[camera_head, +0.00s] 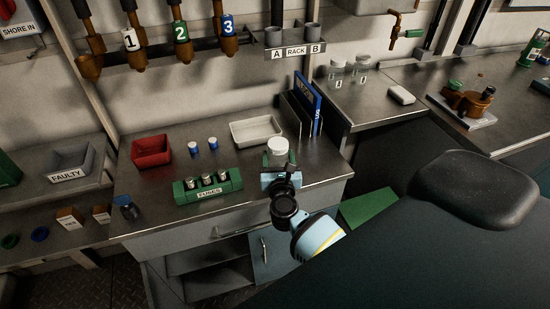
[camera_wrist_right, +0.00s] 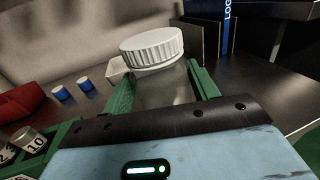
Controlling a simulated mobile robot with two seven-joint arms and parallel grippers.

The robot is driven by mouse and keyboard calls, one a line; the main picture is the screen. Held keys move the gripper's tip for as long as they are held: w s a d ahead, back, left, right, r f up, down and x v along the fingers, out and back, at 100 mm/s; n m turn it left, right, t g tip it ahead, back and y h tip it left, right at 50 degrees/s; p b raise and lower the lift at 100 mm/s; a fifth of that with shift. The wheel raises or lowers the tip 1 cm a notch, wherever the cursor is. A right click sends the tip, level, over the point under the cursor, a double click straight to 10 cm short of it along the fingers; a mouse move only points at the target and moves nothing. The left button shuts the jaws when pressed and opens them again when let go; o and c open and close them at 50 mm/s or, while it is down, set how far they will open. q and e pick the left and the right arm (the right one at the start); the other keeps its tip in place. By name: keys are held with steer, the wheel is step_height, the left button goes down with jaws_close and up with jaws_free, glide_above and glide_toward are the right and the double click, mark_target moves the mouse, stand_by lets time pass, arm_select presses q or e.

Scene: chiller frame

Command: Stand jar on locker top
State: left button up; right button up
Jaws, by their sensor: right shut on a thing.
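A clear jar with a white ribbed lid shows in the head view (camera_head: 278,147) and in the right wrist view (camera_wrist_right: 153,48). My right gripper (camera_head: 279,160) is shut on it; its green fingers stand on both sides of the jar's body. The jar is upright over the right part of the steel locker top (camera_head: 262,195). I cannot tell whether its base touches the surface, because the gripper hides it. My left gripper is not in view.
On the top are a green fuse holder (camera_head: 208,188), a red bin (camera_head: 151,151), a white tray (camera_head: 257,131), two blue-and-white cylinders (camera_head: 203,147) and upright binders (camera_head: 304,104). Two jars (camera_head: 349,68) stand on the right counter. Bare steel lies right of my gripper.

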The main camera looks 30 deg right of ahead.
steer(key=shift+f, duration=0.15)
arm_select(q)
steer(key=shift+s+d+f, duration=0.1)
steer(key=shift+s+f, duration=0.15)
arm_select(e)
steer(key=o, duration=1)
steer(key=shift+c, duration=0.2)
steer(key=shift+r, duration=0.25)
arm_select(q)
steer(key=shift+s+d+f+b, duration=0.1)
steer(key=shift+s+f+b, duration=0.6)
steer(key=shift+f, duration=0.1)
arm_select(e)
steer(key=v, duration=1.2)
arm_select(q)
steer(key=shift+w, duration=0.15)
